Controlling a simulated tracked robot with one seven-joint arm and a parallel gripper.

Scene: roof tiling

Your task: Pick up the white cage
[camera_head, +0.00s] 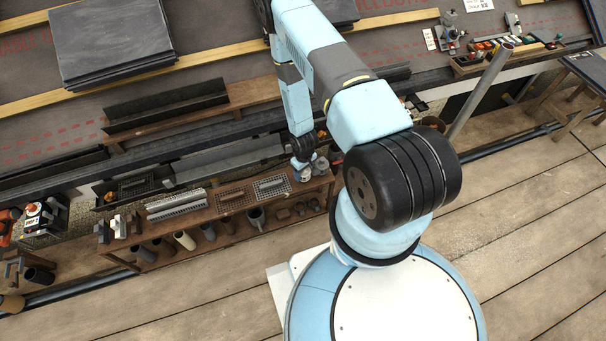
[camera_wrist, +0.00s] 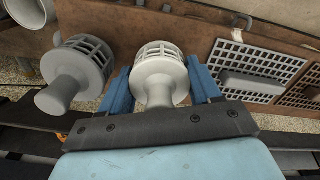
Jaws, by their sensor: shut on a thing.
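The white cage (camera_wrist: 158,72) is in the middle of the wrist view, a pale ribbed basket with a round stem toward the camera. The blue fingers of my gripper (camera_wrist: 161,84) stand on either side of it and are shut on it. The cage is close to the brown shelf (camera_wrist: 120,22); I cannot tell whether it touches it. A darker grey cage (camera_wrist: 82,66) of like shape is just left of my gripper. In the head view my gripper (camera_head: 303,170) is small, at the right end of the brown rack.
Grilles with handles (camera_wrist: 262,65) lie to the right of the cage in the wrist view. A grey cup-shaped part (camera_wrist: 30,10) is at the upper left. In the head view the rack (camera_head: 190,212) holds several tubes, below a sloped roof with stacked slates (camera_head: 110,38).

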